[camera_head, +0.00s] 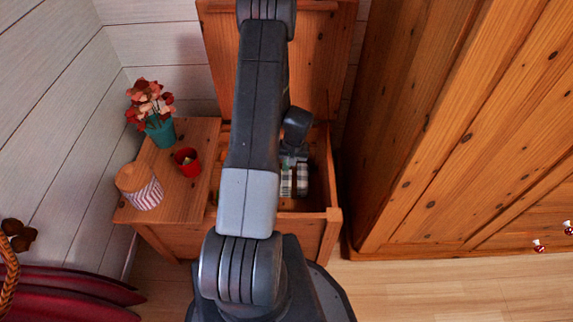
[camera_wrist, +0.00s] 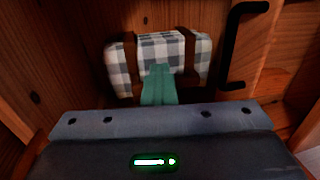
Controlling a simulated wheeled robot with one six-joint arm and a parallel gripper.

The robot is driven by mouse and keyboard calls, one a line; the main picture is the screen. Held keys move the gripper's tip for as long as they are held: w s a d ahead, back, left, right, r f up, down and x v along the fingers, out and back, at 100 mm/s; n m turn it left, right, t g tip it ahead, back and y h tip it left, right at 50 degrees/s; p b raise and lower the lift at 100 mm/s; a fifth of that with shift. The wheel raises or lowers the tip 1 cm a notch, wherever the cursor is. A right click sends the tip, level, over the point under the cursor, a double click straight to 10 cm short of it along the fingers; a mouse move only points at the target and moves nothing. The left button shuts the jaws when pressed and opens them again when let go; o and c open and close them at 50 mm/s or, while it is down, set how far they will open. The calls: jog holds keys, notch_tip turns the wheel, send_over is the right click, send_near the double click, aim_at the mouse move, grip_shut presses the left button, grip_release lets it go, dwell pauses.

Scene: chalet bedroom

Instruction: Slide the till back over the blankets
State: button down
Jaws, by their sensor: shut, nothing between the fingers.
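An open wooden chest (camera_head: 331,190) holds a grey-and-white checked blanket roll (camera_wrist: 180,52) with two brown straps. Part of the checked cloth (camera_head: 286,183) shows in the head view just below my gripper. My gripper (camera_head: 292,157) is shut and empty, reaching down inside the chest.
The raised lid (camera_head: 314,60) stands behind the chest. At left, a wooden top (camera_head: 204,153) carries a teal flower vase (camera_head: 161,132), a red cup (camera_head: 187,162) and a striped jar (camera_head: 143,190). A tall wooden wardrobe (camera_head: 455,120) stands close at right. Floor (camera_head: 430,290) in front is clear.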

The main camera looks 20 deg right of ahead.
dwell(0.4)
jog(key=c, duration=1.5)
grip_release()
jog(key=r+p, duration=0.1)
jog(key=r, duration=0.3)
jog(key=d+r, duration=0.1)
jog(key=r, duration=0.4)
jog(key=d+r+p, duration=0.1)
jog(key=r, duration=0.3)
jog(key=shift+s+d+r+p, duration=0.15)
jog(key=shift+s+r+p, duration=0.15)
jog(key=shift+s, duration=0.1)
